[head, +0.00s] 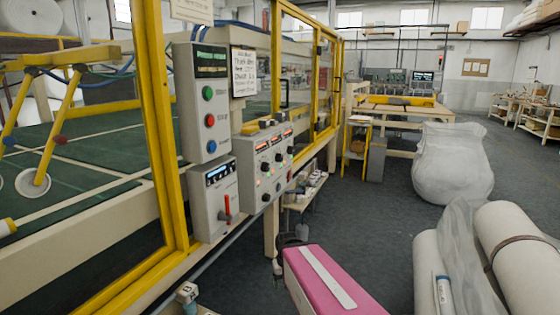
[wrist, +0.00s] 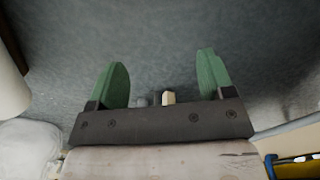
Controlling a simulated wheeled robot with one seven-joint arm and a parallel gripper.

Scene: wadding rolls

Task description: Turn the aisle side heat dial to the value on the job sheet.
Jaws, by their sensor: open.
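A grey control box (head: 268,165) with several black knobs and small lit red displays is fixed to the yellow-framed machine, left of centre in the head view. The knobs are too small for me to read their settings or tell which is the aisle side heat dial. A paper sheet with handwriting (head: 243,72) hangs above the box. Its words are too small to read surely. My gripper (wrist: 163,82) shows in the wrist view with its two green fingers wide apart and nothing between them. Grey floor lies beyond it.
A button box (head: 208,105) with green, red and blue buttons adjoins the control box. Below it is a box with a red lever (head: 213,198). Grey floor (head: 385,225) lies open between.

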